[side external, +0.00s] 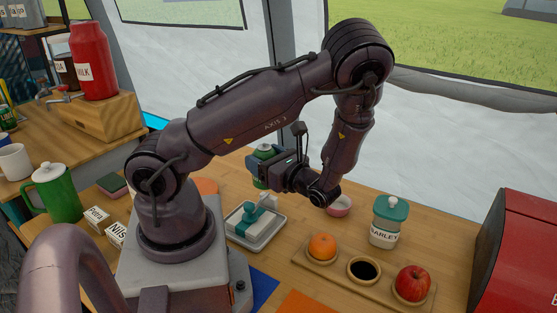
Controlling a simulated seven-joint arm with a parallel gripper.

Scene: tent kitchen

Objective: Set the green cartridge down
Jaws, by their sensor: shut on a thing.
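The green cartridge (264,152) shows at the left end of my gripper, partly hidden behind its jaws. My gripper (266,165) points left and is shut on the cartridge. The cartridge looks upright, with its top clear of the jaws. I cannot tell whether its base touches the table (295,235) or is held above it.
To the right are a pink bowl (339,207), a barley jar (386,228), and a wooden board (333,272) with an orange, a dark cup and an apple. A red box (515,250) bounds the right.

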